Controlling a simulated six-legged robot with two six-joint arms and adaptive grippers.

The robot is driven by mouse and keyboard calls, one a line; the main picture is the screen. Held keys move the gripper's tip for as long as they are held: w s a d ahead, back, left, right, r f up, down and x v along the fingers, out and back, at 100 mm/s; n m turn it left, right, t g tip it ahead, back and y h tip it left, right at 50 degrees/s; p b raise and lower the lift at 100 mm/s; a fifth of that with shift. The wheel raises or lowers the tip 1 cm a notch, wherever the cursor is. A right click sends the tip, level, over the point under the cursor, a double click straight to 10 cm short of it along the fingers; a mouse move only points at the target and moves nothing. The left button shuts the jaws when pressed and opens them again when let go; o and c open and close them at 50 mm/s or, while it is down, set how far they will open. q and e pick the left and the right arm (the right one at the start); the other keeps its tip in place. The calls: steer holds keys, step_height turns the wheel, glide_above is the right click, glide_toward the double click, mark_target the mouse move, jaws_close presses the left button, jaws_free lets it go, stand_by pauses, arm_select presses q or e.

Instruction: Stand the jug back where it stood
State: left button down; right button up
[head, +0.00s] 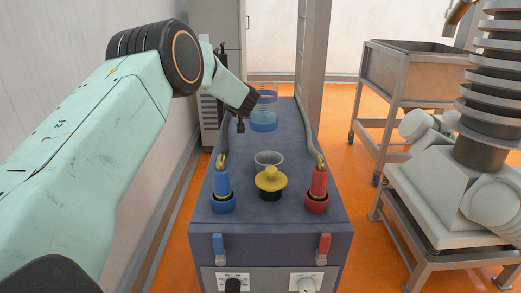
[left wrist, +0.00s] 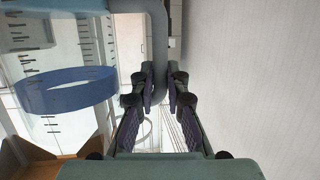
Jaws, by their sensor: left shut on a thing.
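The clear jug (head: 264,112) with blue liquid is over the far part of the dark blue bench top (head: 295,150) in the head view. I cannot tell whether its base touches the bench. My left gripper (head: 244,113) is at the jug's left side, mostly hidden behind my wrist. In the left wrist view my left gripper (left wrist: 158,85) is shut on the jug's grey handle (left wrist: 159,45). The jug's clear wall with dark graduation marks and a blue band (left wrist: 65,92) fills the left of that view. My right gripper is not in view.
A pale cup (head: 268,160) and a yellow knob (head: 270,179) stand on the bench between a blue hose fitting (head: 222,188) and a red one (head: 318,188). A grey post (head: 312,55) rises at the right rear. A metal cart (head: 400,75) stands to the right.

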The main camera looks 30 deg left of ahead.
arm_select(q)
step_height(320, 180, down, 8)
steer(key=w+a+m+h+b, duration=0.1)
steer(key=w+a+b, duration=0.1)
steer(key=b, duration=0.3)
steer(key=shift+w+a+r+t, duration=0.15)
steer(key=shift+a+t, duration=0.25)
stand_by(0.4)
steer(key=c, duration=1.4)
jaws_free()
steer(key=shift+f, duration=0.25)
steer(key=shift+o, duration=0.2)
steer(key=shift+r, duration=0.1)
